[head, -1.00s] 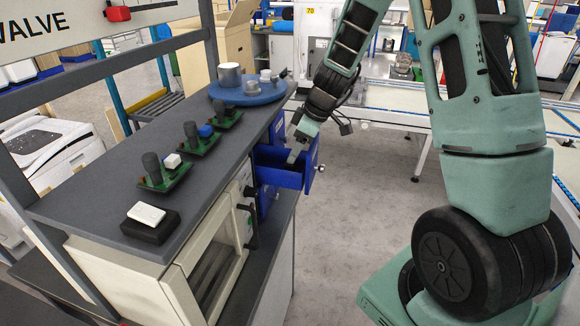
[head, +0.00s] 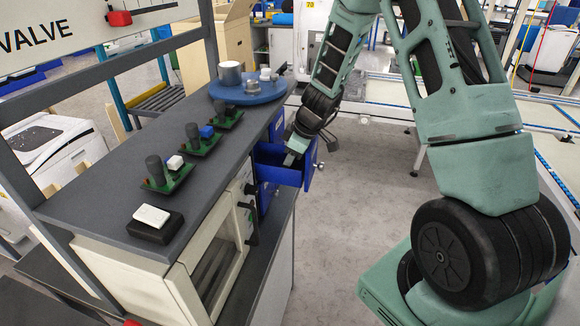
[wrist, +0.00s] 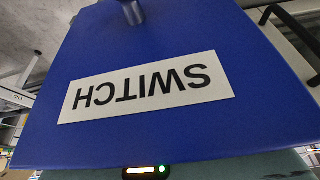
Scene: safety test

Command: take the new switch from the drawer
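The blue drawer (head: 290,174) stands pulled open at the far right side of the workbench in the head view. A small knob (head: 321,166) is on its front. In the wrist view the blue drawer front (wrist: 60,60) fills most of the picture, with a white label (wrist: 145,87) reading SWITCH upside down. A metal knob (wrist: 133,12) shows at the top edge. My gripper (head: 289,159) points down, its tip at or inside the open drawer. Its fingers are too small to judge and do not show in the wrist view. No switch is visible inside the drawer.
The dark bench top (head: 120,200) holds several green boards with black knobs, a white switch on a black block (head: 153,222), and a blue round tray (head: 250,93) with metal cylinders. An oven-like unit (head: 215,270) sits below. Open floor (head: 345,240) lies right of the bench.

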